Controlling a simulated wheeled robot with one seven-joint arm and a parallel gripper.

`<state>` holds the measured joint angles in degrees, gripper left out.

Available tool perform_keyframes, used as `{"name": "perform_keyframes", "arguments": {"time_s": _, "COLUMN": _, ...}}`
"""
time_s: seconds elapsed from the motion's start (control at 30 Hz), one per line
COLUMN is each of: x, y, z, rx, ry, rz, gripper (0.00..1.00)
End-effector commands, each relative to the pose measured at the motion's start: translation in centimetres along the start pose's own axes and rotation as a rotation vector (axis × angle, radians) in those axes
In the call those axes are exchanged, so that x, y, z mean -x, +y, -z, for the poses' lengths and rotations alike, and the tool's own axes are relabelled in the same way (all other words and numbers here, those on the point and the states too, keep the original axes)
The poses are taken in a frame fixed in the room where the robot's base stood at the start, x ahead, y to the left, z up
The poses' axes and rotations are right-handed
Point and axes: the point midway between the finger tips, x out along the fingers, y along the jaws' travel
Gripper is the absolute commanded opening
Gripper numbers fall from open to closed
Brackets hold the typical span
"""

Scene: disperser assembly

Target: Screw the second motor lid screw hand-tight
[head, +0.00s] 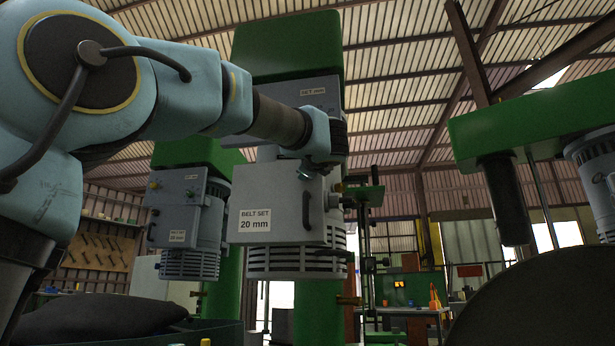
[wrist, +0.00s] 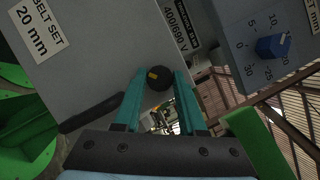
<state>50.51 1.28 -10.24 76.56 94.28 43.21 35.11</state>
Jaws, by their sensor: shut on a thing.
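The motor lid is a grey box front labelled "BELT SET 20 mm" (head: 283,211), in the middle of the head view; it also fills the upper left of the wrist view (wrist: 105,55). A round black screw head (wrist: 160,82) with a yellow mark sits at the lid's edge in the wrist view. My gripper (wrist: 159,74) has its two teal fingers on either side of this screw head, shut on it. In the head view my gripper (head: 308,171) is at the lid's upper right area, and the screw is hidden there. The screw's thread cannot be seen.
A dial panel with a blue knob (wrist: 271,46) is close at the right of the wrist view. A black lid handle (head: 306,210) stands out from the lid. Another motor (head: 188,220) stands to the left, and a workbench (head: 405,311) is behind.

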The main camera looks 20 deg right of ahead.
Motion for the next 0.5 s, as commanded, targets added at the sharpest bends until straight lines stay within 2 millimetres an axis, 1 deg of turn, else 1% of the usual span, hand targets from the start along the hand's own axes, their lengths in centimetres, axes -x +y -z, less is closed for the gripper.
{"name": "perform_keyframes", "arguments": {"time_s": 0.03, "x": 0.06, "y": 0.25, "z": 0.21, "rx": -0.021, "ry": 0.002, "rz": 0.009, "gripper": 0.00}}
{"name": "perform_keyframes", "arguments": {"time_s": 0.23, "x": 0.01, "y": 0.19, "z": 0.14, "rx": -0.080, "ry": 0.002, "rz": 0.033, "gripper": 0.00}}
{"name": "perform_keyframes", "arguments": {"time_s": 0.5, "x": -0.02, "y": 0.12, "z": 0.11, "rx": -0.103, "ry": 0.002, "rz": 0.042, "gripper": 0.00}}
